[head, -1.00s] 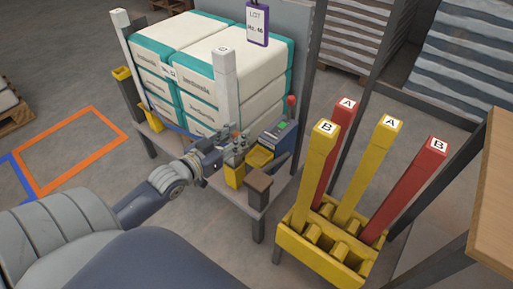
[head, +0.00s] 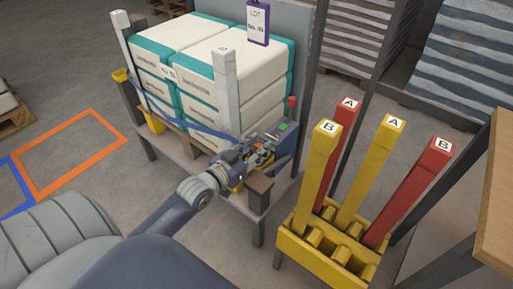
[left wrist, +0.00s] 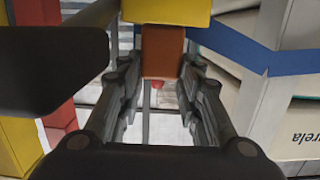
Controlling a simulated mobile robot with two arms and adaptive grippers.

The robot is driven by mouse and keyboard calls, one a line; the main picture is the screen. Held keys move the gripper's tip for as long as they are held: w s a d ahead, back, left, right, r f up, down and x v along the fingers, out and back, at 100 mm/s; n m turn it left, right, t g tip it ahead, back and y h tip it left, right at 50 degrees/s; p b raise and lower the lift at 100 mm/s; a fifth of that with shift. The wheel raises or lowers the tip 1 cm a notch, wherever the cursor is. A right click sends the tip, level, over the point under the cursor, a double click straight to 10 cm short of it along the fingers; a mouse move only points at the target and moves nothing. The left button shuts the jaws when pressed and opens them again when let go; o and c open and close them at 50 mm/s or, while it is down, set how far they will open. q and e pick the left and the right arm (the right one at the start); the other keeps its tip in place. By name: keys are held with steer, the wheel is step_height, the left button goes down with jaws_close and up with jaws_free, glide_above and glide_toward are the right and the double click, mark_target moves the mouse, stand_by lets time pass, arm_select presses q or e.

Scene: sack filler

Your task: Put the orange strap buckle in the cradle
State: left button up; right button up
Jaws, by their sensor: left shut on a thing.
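My left gripper (head: 257,155) is at the front right corner of the sack stand, shut on the orange strap buckle. In the left wrist view the orange buckle (left wrist: 162,50) is between the fingertips (left wrist: 160,66). A yellow part (left wrist: 165,11) lies just beyond the buckle at the top of that view; it looks like the cradle, but whether the two touch I cannot tell. In the head view my gripper covers most of the cradle. The blue strap (head: 190,126) runs from the left post across the sacks' front towards my gripper. My right gripper is not in view.
White and teal sacks (head: 190,85) are stacked on the stand behind white posts (head: 226,95). A grey box with a red knob (head: 291,103) is right of my gripper. A yellow rack (head: 305,255) with red and yellow posts stands further right.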

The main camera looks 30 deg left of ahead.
arm_select(q)
steer(key=o, duration=1.1)
steer(key=shift+o, duration=0.2)
steer(key=shift+s, duration=0.2)
steer(key=s+a+r+p, duration=0.1)
steer(key=s+r, duration=0.1)
steer(key=s, duration=0.9)
steer(key=shift+s+p, duration=0.2)
steer(key=shift+p, duration=0.2)
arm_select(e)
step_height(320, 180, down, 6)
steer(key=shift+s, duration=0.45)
arm_select(q)
steer(key=shift+f, duration=0.1)
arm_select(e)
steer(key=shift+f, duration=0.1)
